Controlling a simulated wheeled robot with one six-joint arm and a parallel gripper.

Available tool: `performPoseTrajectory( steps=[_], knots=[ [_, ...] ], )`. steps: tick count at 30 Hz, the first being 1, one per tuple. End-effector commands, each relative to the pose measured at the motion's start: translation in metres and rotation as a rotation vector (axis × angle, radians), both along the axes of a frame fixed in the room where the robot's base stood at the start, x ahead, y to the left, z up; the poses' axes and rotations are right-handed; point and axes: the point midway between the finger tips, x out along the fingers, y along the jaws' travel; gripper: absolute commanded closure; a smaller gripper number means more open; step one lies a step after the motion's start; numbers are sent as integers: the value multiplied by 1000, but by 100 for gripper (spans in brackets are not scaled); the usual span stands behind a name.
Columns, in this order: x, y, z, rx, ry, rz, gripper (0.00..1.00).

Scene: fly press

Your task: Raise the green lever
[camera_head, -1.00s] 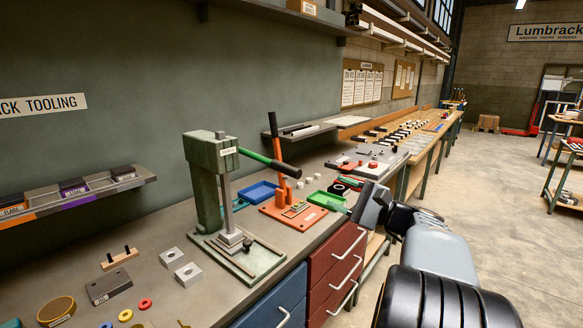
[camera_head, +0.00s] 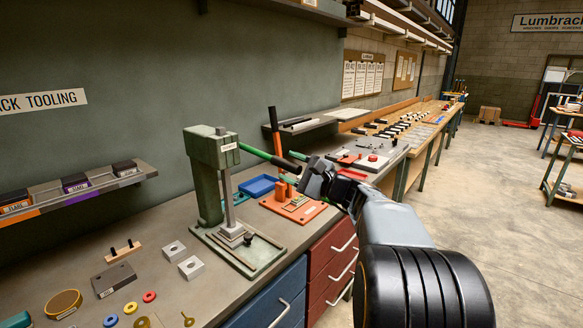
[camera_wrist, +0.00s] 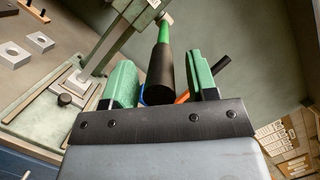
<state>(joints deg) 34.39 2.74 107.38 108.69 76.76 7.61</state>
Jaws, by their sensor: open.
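The green fly press (camera_head: 212,160) stands on the bench at the left of centre in the head view. Its green lever (camera_head: 255,154) sticks out to the right and slopes slightly down, ending in a black grip (camera_head: 286,165). My gripper (camera_head: 302,172) is at the grip's end in the head view. In the wrist view the lever's green rod (camera_wrist: 164,32) and black grip (camera_wrist: 160,75) lie between the two green fingers of my open gripper (camera_wrist: 163,82). Whether a finger touches the grip cannot be told.
An orange press (camera_head: 290,205) with an upright lever stands just behind my gripper. A blue tray (camera_head: 258,186) lies beside it. Steel blocks (camera_head: 191,267) and coloured rings (camera_head: 130,307) lie on the bench at front left. Drawers (camera_head: 332,258) are below the bench edge.

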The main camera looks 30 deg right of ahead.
Motion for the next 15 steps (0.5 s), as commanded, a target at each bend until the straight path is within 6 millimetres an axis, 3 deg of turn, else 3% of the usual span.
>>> performPoseTrajectory(
  steps=[8, 15],
  knots=[
    [1, 1, 0, 0, 0, 0, 48],
    [0, 0, 0, -1, 1, 1, 71]
  ],
)
